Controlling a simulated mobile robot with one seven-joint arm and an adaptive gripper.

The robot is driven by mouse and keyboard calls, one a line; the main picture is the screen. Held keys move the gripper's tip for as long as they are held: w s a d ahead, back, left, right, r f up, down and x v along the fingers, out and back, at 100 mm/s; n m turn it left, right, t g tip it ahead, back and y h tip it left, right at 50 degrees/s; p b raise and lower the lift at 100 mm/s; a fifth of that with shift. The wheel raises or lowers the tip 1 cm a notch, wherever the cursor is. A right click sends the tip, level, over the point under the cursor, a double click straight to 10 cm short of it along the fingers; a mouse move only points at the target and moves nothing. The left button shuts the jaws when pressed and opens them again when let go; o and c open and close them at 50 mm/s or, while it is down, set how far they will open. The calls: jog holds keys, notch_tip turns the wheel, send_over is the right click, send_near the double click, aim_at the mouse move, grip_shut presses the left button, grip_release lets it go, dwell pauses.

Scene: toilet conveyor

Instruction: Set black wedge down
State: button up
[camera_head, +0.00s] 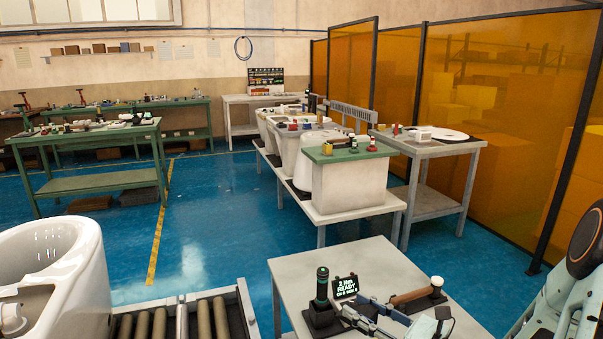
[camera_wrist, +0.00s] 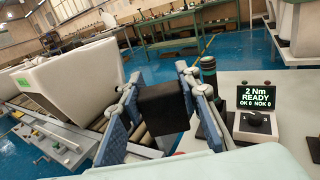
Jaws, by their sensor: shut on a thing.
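The black wedge (camera_wrist: 164,108) is a dark block between the two blue-padded fingers of my gripper (camera_wrist: 158,80) in the wrist view. My gripper is shut on it, with a finger on each side. The underside of the wedge is hidden, so I cannot tell whether it touches anything. In the head view my gripper (camera_head: 358,316) is low over the grey table (camera_head: 300,262), near the screwdriver stand. I cannot make out the wedge there.
A green-and-black screwdriver (camera_head: 322,287) stands beside a display (camera_head: 345,286) reading 2 Nm READY. A brown-handled tool (camera_head: 410,295) rests to their right. A roller conveyor (camera_head: 204,318) carrying a white toilet (camera_head: 58,275) is on the left. The table's back left part is clear.

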aim_at(363, 309)
notch_tip(363, 309, up, 15)
jog(key=m+t+h+p, duration=0.3)
jog(key=h+p, duration=0.1)
jog(key=p, duration=1.4)
jog(key=shift+s+d+f+m+t, duration=0.15)
jog(key=shift+s+m+t, duration=0.1)
jog(key=shift+m+t, duration=0.05)
jog(key=shift+f, duration=0.1)
